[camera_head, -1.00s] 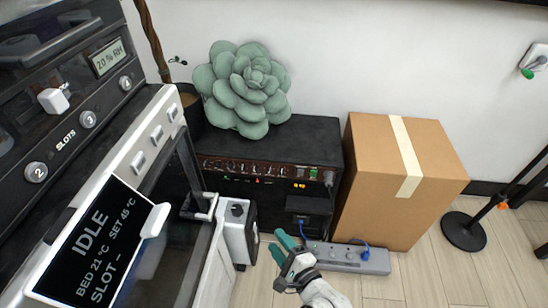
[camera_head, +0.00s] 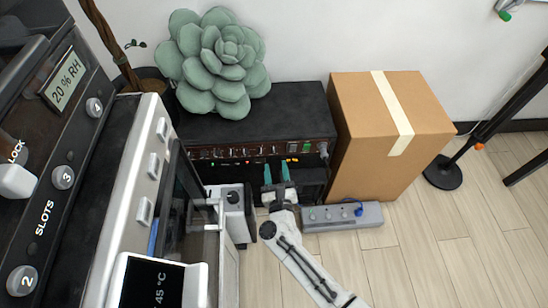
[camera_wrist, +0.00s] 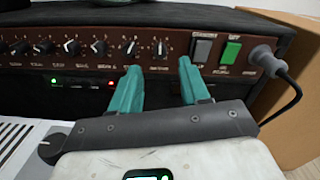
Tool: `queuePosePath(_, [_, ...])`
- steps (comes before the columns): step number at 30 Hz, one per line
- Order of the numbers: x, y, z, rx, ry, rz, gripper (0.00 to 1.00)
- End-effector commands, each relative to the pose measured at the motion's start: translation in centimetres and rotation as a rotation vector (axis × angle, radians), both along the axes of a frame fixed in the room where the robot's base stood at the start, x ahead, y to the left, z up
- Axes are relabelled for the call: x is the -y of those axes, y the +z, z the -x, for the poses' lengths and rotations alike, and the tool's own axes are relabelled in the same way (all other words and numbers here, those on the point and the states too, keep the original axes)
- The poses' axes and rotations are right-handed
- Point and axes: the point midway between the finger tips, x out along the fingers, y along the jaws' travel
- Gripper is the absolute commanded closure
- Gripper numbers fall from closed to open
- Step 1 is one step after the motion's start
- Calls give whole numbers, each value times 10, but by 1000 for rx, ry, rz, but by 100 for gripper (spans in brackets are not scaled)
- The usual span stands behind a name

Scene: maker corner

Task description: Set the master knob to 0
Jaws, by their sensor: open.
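A black amplifier (camera_head: 300,110) stands on the floor against the wall, its brown control panel (camera_wrist: 105,62) facing me. A row of dark knobs with white pointers runs along the panel. The rightmost knob (camera_wrist: 160,49), seemingly the master, has its pointer roughly upward; its small label is not clearly legible. My gripper (camera_head: 276,170) is in front of the panel, its two teal fingers apart and empty. In the wrist view, my gripper (camera_wrist: 160,68) has its fingertips just below and to either side of that knob, not visibly touching it.
A grey switch (camera_wrist: 202,50) and a green switch (camera_wrist: 231,52) sit right of the knob, beside a plugged-in black cable (camera_wrist: 283,68). A cardboard box (camera_head: 375,140) and a power strip (camera_head: 342,217) are to the right. A machine (camera_head: 130,170) crowds the left.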

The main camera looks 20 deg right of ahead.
Motion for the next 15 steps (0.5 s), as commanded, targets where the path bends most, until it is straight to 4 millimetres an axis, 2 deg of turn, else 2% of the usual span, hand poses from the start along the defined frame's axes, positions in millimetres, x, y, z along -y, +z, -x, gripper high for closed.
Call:
queuePosePath(1, [3, -2, -10, 2, -2, -1, 54])
queuePosePath(6, [10, -2, -33, 1, -1, 1, 54])
queuePosePath(15, [14, 0, -48, 0, 1, 1, 54])
